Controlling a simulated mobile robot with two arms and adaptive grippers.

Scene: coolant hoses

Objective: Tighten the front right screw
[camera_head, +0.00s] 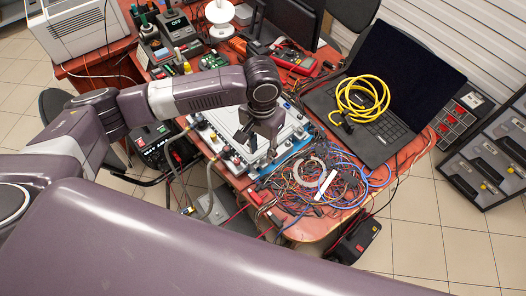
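A white cold-plate-like unit (296,124) with fittings along its edges lies on the red table. Grey hoses (209,187) hang from its front left side. My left arm comes in from the left, and its wrist hangs over the middle of the unit. My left gripper (262,146) points down there, close above or at the unit, and hides part of it. The fingers are dark and small, so their opening and any contact cannot be told. The front right screw cannot be made out. My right gripper cannot be seen.
Tangled wires (290,190) cover the table's front right corner. An open laptop (385,100) with a coiled yellow cable (362,97) stands at the right. A red multimeter (295,60) and bench tools lie behind the unit. A large arm link of mine fills the foreground.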

